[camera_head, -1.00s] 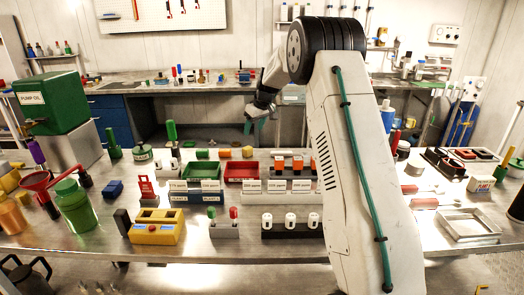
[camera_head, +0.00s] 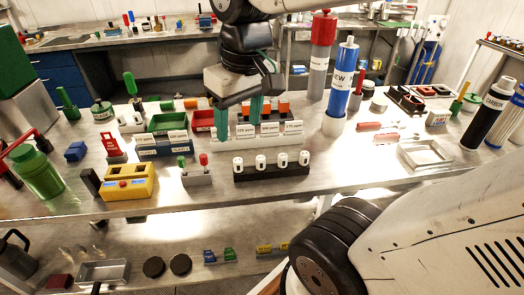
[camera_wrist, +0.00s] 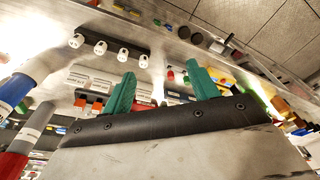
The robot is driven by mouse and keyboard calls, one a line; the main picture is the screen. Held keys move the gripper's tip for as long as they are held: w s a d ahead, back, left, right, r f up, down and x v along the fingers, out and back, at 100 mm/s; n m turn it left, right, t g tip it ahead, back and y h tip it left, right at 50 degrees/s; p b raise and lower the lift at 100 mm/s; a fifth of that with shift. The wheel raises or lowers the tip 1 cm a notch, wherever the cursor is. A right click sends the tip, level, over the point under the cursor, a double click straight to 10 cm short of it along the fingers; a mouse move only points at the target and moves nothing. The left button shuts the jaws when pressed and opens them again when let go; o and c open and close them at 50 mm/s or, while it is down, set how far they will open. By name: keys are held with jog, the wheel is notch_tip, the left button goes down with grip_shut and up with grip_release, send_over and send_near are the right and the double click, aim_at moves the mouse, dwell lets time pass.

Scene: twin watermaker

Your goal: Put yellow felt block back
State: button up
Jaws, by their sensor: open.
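My gripper (camera_head: 239,127) hangs above the middle of the bench with its two teal fingers apart. In the wrist view the fingers (camera_wrist: 160,72) are also spread, with nothing between them. A small yellowish block (camera_head: 190,103) lies behind the green tray (camera_head: 168,122) and red tray (camera_head: 203,121), left of my gripper. It is too small to tell whether it is felt. A green block (camera_head: 166,105) lies to its left. My gripper hides part of the bench behind the red tray.
Below my gripper are orange-topped holders with white labels (camera_head: 269,128) and a black rack of white cylinders (camera_head: 271,166). A yellow box (camera_head: 129,185) stands front left. Tall red-grey (camera_head: 320,60) and blue (camera_head: 342,80) cylinders stand close on the right.

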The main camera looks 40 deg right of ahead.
jog(key=s+f, duration=0.3)
jog(key=s, duration=0.4)
jog(key=shift+a+f, duration=0.15)
jog(key=shift+a, duration=0.25)
jog(key=shift+w, duration=0.1)
dwell(0.4)
